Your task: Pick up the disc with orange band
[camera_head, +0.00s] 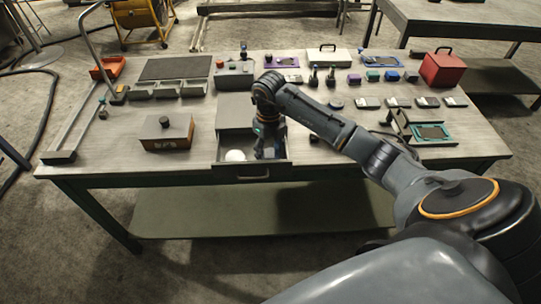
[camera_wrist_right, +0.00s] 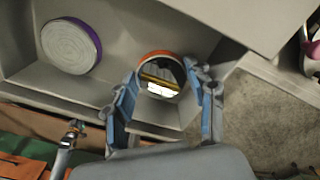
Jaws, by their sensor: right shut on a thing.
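The disc with the orange band (camera_wrist_right: 161,76) has a shiny, mirror-like face and sits inside an open grey drawer (camera_head: 270,171). My right gripper (camera_head: 268,153) reaches down into the drawer. In the right wrist view, the blue-padded fingers of my right gripper (camera_wrist_right: 162,90) are on either side of the orange-banded disc, shut on it. In the head view my gripper hides this disc. A second disc with a purple band and a pale, ringed face (camera_wrist_right: 70,46) lies in the drawer to the left; it shows white in the head view (camera_head: 235,155). My left gripper is not in view.
The drawer walls stand close around my right gripper, below a grey cabinet top (camera_head: 236,109). A brown-topped box (camera_head: 164,130) stands to the left on the workbench (camera_head: 85,153). Small tools, blocks and a red box (camera_head: 442,69) fill the back and right.

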